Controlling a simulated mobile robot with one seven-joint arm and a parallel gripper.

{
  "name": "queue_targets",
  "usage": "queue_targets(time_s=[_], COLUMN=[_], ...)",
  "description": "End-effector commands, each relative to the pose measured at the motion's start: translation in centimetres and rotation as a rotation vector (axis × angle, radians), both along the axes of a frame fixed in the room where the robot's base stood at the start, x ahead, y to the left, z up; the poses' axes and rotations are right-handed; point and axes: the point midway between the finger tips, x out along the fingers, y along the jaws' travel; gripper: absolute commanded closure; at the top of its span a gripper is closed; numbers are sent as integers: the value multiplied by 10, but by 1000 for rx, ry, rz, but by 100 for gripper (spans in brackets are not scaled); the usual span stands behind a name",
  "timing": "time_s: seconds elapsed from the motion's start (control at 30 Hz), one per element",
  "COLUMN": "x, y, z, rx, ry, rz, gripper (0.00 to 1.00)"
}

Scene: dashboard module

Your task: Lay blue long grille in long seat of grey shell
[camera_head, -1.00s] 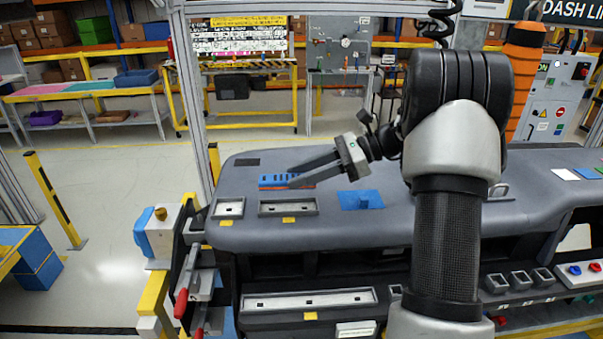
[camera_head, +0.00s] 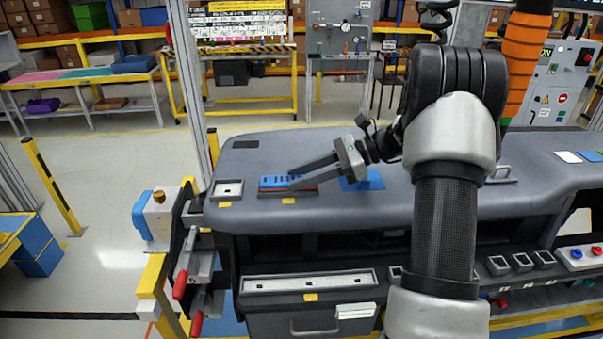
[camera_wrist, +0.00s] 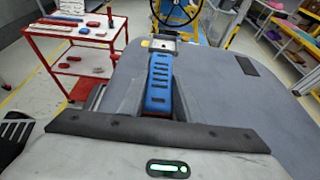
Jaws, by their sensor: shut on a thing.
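The blue long grille (camera_head: 272,181) has dark slots and a reddish-orange lower edge. My gripper (camera_head: 292,180) is shut on it, the fingers reaching in from the right. The grille is over the long grey-framed seat with a yellow tag on the top of the grey shell (camera_head: 400,207), covering most of that seat. I cannot tell whether it touches the seat or hovers just above. In the wrist view the grille (camera_wrist: 160,82) extends away between my fingers, which partly hide its sides; the seat under it is hidden.
A small square seat (camera_head: 228,188) lies just left of the grille. A blue pad (camera_head: 362,183) lies to its right. Another long framed slot (camera_head: 310,281) is on the lower front panel. A red trolley (camera_wrist: 80,50) shows in the wrist view. The shell's top is otherwise mostly clear.

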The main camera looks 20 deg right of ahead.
Motion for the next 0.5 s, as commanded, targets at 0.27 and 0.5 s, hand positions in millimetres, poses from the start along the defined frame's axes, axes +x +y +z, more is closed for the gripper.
queue_targets(time_s=[0.27, 0.5], x=[0, 0], y=[0, 0], z=[0, 0], rx=[0, 0], ry=[0, 0], rz=[0, 0], gripper=[59, 47])
